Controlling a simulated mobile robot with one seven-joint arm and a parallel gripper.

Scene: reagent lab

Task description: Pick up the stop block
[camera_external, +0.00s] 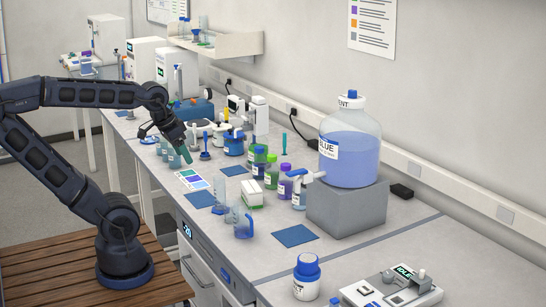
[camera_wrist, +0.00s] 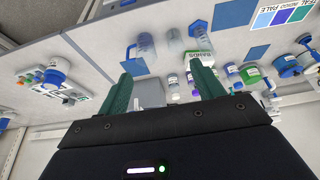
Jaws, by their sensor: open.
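I cannot tell for certain which thing is the stop block; none in view is clearly marked as one. My gripper (camera_external: 181,152) is above the left part of the bench, near some clear glassware and a colour card (camera_external: 190,180). In the wrist view my gripper (camera_wrist: 165,76) shows two green fingers spread apart with nothing held between them. Beyond the fingers, a grey block (camera_wrist: 151,92) is partly hidden by the left finger. In the external view a large grey block (camera_external: 347,209) stands under a big bottle of blue liquid (camera_external: 350,150).
A white and green box (camera_external: 252,193), several small capped bottles (camera_external: 271,172) and a clear beaker (camera_external: 243,228) crowd the bench's middle. A blue mat (camera_external: 295,236) lies bare. A white device (camera_external: 390,290) and a blue-capped jar (camera_external: 306,278) are at the front right.

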